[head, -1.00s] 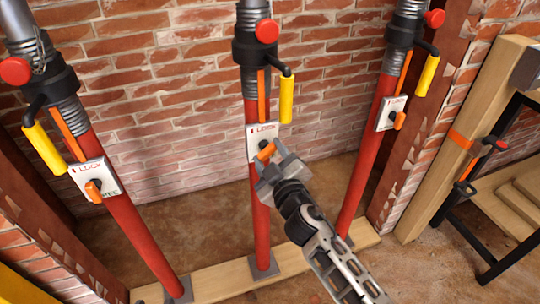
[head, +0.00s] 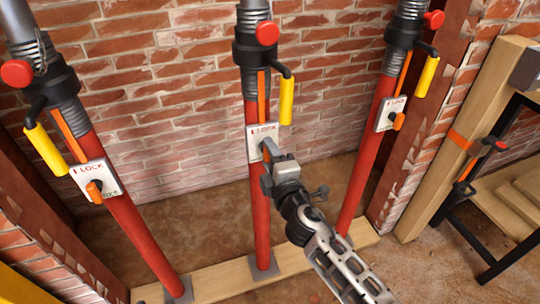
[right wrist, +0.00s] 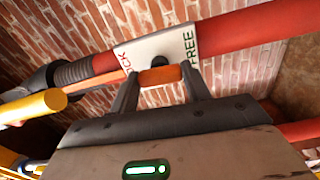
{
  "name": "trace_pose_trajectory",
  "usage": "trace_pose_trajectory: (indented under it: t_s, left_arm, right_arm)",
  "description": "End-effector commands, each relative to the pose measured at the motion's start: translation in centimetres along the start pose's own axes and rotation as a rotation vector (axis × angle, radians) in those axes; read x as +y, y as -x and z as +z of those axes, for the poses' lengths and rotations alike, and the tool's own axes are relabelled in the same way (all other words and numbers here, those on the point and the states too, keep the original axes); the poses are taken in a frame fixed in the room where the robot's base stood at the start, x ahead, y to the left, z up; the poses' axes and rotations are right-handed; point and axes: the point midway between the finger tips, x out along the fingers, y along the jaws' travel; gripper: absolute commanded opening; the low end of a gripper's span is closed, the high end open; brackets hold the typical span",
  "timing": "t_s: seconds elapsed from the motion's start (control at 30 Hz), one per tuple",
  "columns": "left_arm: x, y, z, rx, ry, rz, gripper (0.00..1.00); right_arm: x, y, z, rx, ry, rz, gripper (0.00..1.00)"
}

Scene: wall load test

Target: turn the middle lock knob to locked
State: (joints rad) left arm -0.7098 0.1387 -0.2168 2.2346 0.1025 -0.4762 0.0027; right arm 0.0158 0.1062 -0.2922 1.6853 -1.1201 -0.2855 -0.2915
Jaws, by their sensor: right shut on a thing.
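The middle lock knob is an orange bar handle, seen in the right wrist view (right wrist: 160,75), on a white plate (head: 258,133) fixed to the middle red post (head: 261,215). The plate carries the words LOCK and FREE. My right gripper (right wrist: 161,82) is shut on the knob, with one finger at each end of the orange bar. In the head view my right gripper (head: 272,155) covers most of the knob and the lower part of the plate. My left gripper is not in view.
Similar posts with orange knobs stand at left (head: 94,190) and right (head: 398,121). A yellow handle (head: 287,100) hangs just above and right of the middle plate. A brick wall (head: 180,110) is behind; a wooden plank (head: 225,279) lies under the posts.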

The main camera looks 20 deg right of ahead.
Motion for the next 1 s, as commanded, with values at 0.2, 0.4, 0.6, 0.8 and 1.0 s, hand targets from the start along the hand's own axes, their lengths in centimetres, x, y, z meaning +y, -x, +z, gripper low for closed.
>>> trace_pose_trajectory:
  t_s: [0.2, 0.4, 0.6, 0.8, 1.0]
  left_arm:
    - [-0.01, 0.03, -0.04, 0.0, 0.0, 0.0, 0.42]
    - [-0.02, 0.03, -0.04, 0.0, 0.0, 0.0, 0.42]
    - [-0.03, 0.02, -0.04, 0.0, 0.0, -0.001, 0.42]
    - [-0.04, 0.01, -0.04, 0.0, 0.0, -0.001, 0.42]
    - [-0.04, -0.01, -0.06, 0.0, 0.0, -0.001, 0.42]
  right_arm:
    - [0.06, -0.04, 0.04, -0.002, 0.064, 0.001, 0.24]
    - [0.06, -0.04, 0.04, -0.001, 0.084, 0.001, 0.24]
    - [0.06, -0.04, 0.05, -0.001, 0.086, 0.001, 0.24]
    - [0.06, -0.04, 0.06, -0.001, 0.086, 0.001, 0.67]
    - [0.04, -0.03, 0.04, -0.001, 0.083, 0.001, 0.69]
